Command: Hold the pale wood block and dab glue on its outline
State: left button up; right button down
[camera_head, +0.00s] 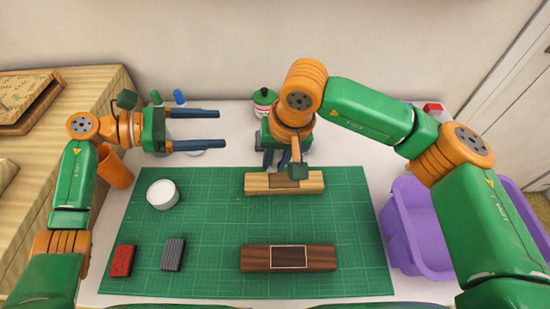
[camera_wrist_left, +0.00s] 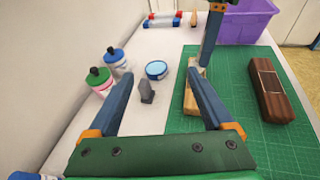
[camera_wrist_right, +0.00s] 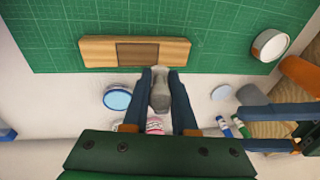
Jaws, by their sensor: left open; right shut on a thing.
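The pale wood block (camera_head: 257,184) lies near the mat's far edge, with a brown rectangle at its middle. It also shows in the right wrist view (camera_wrist_right: 98,52) and the left wrist view (camera_wrist_left: 190,103). My right gripper (camera_head: 270,163) points down just behind the block. In the right wrist view its fingers (camera_wrist_right: 160,73) are shut on a grey object (camera_wrist_right: 160,92), apparently clear of the block. Its lower end is hard to make out. My left gripper (camera_head: 221,129) is open and empty, held level left of the right gripper.
A dark wood block (camera_head: 255,258) with a pale rectangular outline lies on the green mat (camera_head: 210,220). A red piece (camera_head: 122,260), a grey piece (camera_head: 173,254) and a white round tub (camera_head: 162,194) stand left. A purple bin (camera_head: 405,245) stands right; bottles (camera_wrist_left: 104,86) stand behind.

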aim_at(248, 181)
pick_arm(q)
jog(key=s+f+g+y, duration=0.1)
jog(key=f, duration=0.2)
jog(key=s+f+m+g+y, duration=0.1)
jog(key=f, duration=0.2)
jog(key=s+d+f+m+g+y, duration=0.1)
jog(key=s+f+y, duration=0.1)
jog(key=f, duration=0.1)
jog(key=shift+g, duration=0.4)
jog(key=x, duration=0.8)
jog(key=shift+d+f, duration=0.25)
jog(key=shift+f, duration=0.05)
jog(key=c, duration=1.2)
jog(key=shift+o, duration=0.2)
